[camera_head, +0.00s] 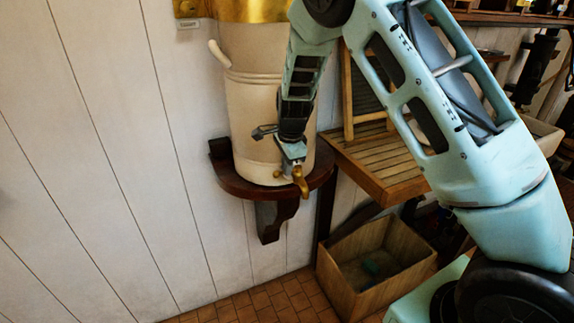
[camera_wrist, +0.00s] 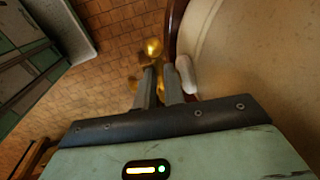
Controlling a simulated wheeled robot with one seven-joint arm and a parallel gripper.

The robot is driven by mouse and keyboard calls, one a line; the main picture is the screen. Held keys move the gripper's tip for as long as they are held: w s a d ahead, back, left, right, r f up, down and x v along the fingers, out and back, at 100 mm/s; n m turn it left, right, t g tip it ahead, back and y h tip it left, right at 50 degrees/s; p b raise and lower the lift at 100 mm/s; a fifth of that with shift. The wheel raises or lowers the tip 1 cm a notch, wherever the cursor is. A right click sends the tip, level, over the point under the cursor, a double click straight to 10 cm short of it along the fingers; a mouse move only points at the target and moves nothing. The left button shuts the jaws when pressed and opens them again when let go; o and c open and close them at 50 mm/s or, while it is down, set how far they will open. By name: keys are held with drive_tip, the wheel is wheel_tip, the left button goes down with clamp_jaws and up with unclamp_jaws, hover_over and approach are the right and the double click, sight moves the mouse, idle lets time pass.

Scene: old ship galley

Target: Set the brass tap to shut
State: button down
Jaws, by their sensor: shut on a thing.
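The brass tap (camera_head: 301,183) sits low on the front of a cream urn (camera_head: 252,110). Its spout points down past the edge of the dark wooden wall shelf. My gripper (camera_head: 293,165) reaches down in front of the urn and is shut on the tap. In the wrist view, the two fingers of my gripper (camera_wrist: 158,78) are close together at the brass tap (camera_wrist: 153,47), with the urn's curved wall (camera_wrist: 260,50) beside them on the right. The fingers hide part of the tap, so I cannot tell the angle of its handle.
The urn stands on a dark bracket shelf (camera_head: 237,184). A slatted wooden counter (camera_head: 385,165) is close on the right, with an open wooden crate (camera_head: 340,285) on the tiled floor below. The plank wall (camera_head: 100,150) on the left is bare.

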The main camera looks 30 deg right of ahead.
drive_tip(key=c, duration=1.5)
unclamp_jaws()
drive_tip(key=shift+r, duration=0.1)
drive_tip(key=s+r+b, duration=0.3)
drive_tip(key=r+b, duration=0.1)
drive_tip(key=r, duration=1.3)
drive_tip(key=shift+s+b, duration=0.2)
drive_tip(key=shift+b, duration=0.15)
drive_tip(key=shift+a, duration=0.1)
